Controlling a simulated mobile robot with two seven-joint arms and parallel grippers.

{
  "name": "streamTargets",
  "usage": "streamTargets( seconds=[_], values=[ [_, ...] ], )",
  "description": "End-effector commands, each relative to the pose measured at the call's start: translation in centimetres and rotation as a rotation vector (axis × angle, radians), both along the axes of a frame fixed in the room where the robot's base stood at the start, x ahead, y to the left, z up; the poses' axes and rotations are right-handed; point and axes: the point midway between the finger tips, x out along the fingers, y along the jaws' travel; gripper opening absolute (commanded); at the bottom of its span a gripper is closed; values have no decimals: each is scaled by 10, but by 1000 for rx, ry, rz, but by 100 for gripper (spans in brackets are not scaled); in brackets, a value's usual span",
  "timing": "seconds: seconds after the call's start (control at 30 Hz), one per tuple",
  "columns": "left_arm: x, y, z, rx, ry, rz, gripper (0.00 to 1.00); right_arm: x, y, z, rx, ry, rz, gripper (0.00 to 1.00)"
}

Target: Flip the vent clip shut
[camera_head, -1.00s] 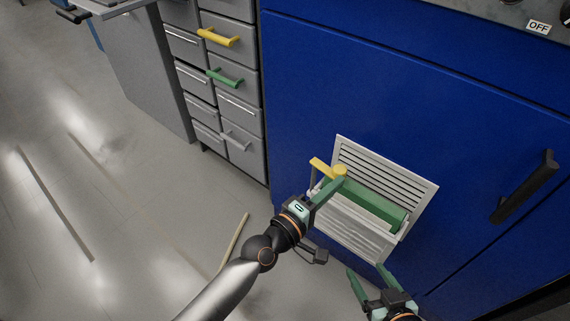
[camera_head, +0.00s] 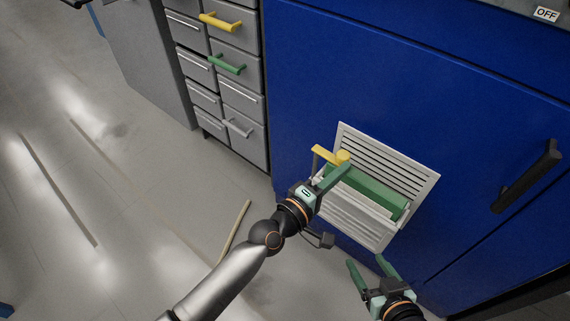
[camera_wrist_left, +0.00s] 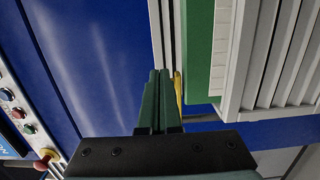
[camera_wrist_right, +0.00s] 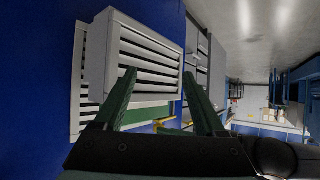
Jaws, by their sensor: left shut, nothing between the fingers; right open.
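A green panel (camera_head: 375,192) lies across the vent's middle, behind a tilted white louvred cover (camera_head: 350,215). My left gripper (camera_head: 343,174) is shut and empty, its green fingertips just below the knob. Whether they touch it cannot be told. In the left wrist view, a yellow sliver of the clip (camera_wrist_left: 178,90) shows beside the fingers. My right gripper (camera_head: 368,263) is open and empty below the vent.
The blue cabinet door has a black handle (camera_head: 527,176) right of the vent. Grey drawers (camera_head: 235,100) with yellow, green and grey handles stand to the left. A thin wooden strip (camera_head: 235,230) lies on the otherwise mostly clear floor.

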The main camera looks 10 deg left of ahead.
Motion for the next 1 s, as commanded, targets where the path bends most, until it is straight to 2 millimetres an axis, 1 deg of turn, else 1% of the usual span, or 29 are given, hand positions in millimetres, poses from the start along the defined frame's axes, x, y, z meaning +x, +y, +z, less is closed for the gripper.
streamTargets(
  seconds=[0.1, 0.13, 0.2, 0.3, 0.4, 0.53, 0.7, 1.0],
  values=[
    [-11, 9, -1, 3, 2, 0, 0, -3, 0, -1, 1, 22, 0, 72],
    [-15, 12, -1, 3, 3, 0, 0, -6, 0, -6, 1, 43, -1, 72],
    [-26, 21, -1, 4, 3, -1, 0, -20, 2, -23, 1, 114, -5, 72],
    [-45, 36, -1, 3, 3, -2, 0, -28, 2, -32, 2, 159, -5, 72],
    [-62, 50, -1, 4, 3, -3, 0, -33, 3, -36, 2, 185, -5, 72],
    [-80, 64, -1, 3, 2, -3, 0, -32, 2, -36, 2, 183, -5, 72],
    [-92, 75, -1, 1, 2, -1, 0, -31, 2, -36, 1, 181, -5, 72],
    [-95, 78, 0, -1, 1, 0, 0, -31, 2, -36, 1, 179, -5, 72]
  ],
)
